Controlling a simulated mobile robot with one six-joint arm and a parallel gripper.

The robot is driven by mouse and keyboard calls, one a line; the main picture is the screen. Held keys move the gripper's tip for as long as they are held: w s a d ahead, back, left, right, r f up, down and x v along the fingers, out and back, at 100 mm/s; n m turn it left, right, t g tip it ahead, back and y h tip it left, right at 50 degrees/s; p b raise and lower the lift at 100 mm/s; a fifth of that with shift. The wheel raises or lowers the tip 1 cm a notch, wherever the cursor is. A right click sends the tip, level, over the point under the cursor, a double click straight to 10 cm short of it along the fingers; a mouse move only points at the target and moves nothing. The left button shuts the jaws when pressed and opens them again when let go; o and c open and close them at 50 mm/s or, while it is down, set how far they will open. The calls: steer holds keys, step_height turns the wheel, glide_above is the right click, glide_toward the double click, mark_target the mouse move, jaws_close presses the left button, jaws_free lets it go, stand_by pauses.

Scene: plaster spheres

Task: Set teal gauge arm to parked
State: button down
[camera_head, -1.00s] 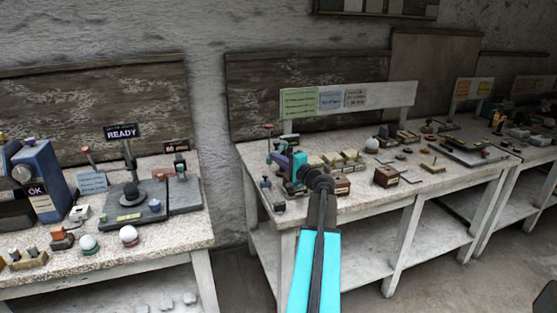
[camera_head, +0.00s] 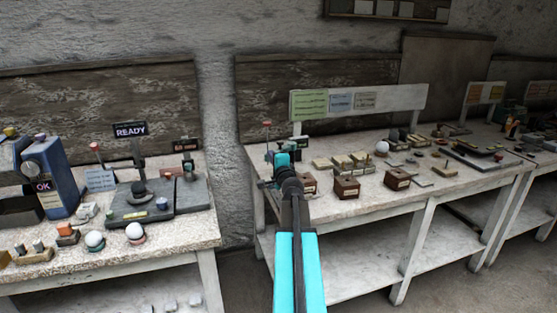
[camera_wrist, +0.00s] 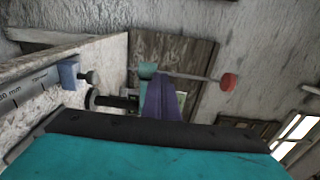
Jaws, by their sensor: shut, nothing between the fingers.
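My gripper (camera_wrist: 164,92) shows in the wrist view as purple fingers, closed together and empty. In the head view its fingers are hidden behind my dark and teal wrist, at the left end of the middle bench. Just beyond the fingers in the wrist view is a small teal block (camera_wrist: 147,70). A thin rod runs from it to a red knob (camera_wrist: 228,82); I take this as the gauge. The red knob also shows in the head view (camera_head: 267,124), on a thin upright post. I cannot tell whether the fingers touch the teal block, or the arm's setting.
The middle bench (camera_head: 375,205) carries small brown boxes (camera_head: 347,187), a white sphere (camera_head: 382,148) and a label board (camera_head: 410,100). The left bench (camera_head: 185,232) holds a READY sign (camera_head: 130,130) and a blue machine (camera_head: 47,175). Blue and dark knobs (camera_wrist: 70,74) are near my fingers.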

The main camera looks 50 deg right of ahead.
steer(key=shift+w+b, duration=0.55)
steer(key=shift+w, duration=1.7)
steer(key=shift+s+a, duration=0.1)
steer(key=b+v, duration=0.1)
steer(key=v, duration=1.2)
steer(key=shift+b, duration=0.35)
